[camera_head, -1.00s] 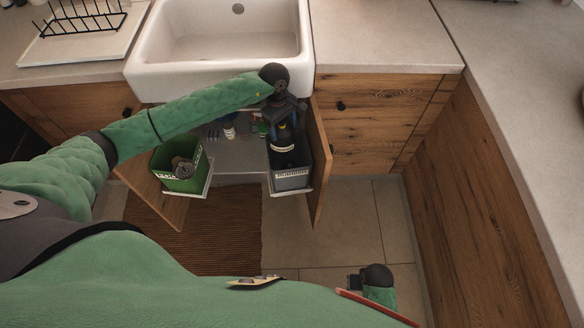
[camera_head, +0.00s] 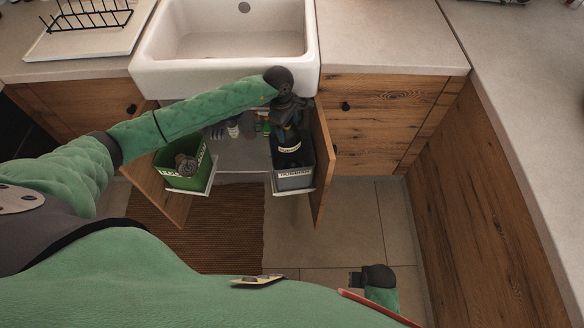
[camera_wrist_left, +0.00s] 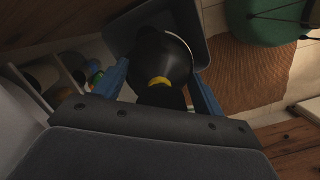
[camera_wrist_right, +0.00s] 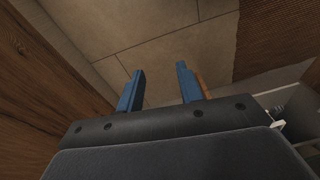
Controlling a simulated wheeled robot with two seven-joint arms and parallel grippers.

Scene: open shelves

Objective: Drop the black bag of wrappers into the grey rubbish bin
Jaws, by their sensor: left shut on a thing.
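The black bag (camera_wrist_left: 160,62), with a yellow band round its neck, hangs from my left gripper (camera_wrist_left: 162,85). The gripper's blue fingers are on either side of the bag's neck. In the head view the bag (camera_head: 290,158) is inside the mouth of the grey rubbish bin (camera_head: 294,181), under my left gripper (camera_head: 287,128). The bin's rim (camera_wrist_left: 112,28) shows around the bag in the left wrist view; whether the bag touches the bottom is hidden. My right gripper (camera_wrist_right: 160,88) is open and empty, low over the floor at the right.
A green bin (camera_head: 185,178) with something in it stands to the left. The open cupboard door (camera_head: 321,165) is close to the right of the grey bin. The white sink (camera_head: 222,75) is above. Bottles (camera_head: 233,128) stand inside the cupboard. Open floor (camera_head: 350,225) lies in front.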

